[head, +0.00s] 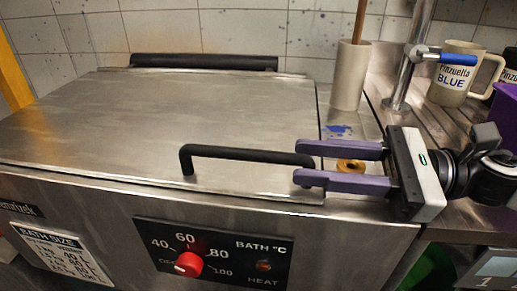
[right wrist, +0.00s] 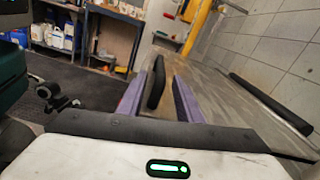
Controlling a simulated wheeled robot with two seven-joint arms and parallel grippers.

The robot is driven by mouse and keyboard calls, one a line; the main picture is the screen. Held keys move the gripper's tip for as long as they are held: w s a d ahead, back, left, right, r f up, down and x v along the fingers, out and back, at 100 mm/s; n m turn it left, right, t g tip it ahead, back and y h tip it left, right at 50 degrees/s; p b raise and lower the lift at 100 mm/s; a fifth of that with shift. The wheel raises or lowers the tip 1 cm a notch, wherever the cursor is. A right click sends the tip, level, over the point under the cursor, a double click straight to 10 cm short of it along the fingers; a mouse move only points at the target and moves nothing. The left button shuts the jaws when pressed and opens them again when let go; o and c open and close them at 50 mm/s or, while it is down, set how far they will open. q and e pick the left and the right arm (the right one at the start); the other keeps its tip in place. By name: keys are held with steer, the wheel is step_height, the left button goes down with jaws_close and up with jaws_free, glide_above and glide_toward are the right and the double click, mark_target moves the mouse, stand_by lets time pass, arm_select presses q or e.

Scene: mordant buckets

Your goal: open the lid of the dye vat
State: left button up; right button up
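The dye vat (head: 110,215) is a steel box with a flat steel lid (head: 240,115) lying shut on top. A black bar handle (head: 235,153) runs along the lid's front edge; it also shows in the right wrist view (right wrist: 155,84). My right gripper (head: 305,163) comes in from the right with its two purple fingers open, around the handle's right end. In the right wrist view the handle lies between the fingers (right wrist: 158,92), with a gap beside it. My left gripper is not in view.
A black hinge bar (head: 203,62) runs along the lid's back edge. The vat front has a red dial (head: 188,264). Right of the vat stand a pale cylinder (head: 350,75) holding a stick, a tap (head: 405,75) with a blue lever and a mug (head: 455,75). A tiled wall closes the back.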

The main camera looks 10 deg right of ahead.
mark_target(259, 151)
steer(key=p+x, duration=0.3)
steer(key=x, duration=0.4)
steer(key=shift+w+a+r, duration=0.1)
steer(key=shift+a, duration=0.05)
steer(key=shift+w+a, duration=0.1)
steer(key=shift+a, duration=0.3)
jaws_close()
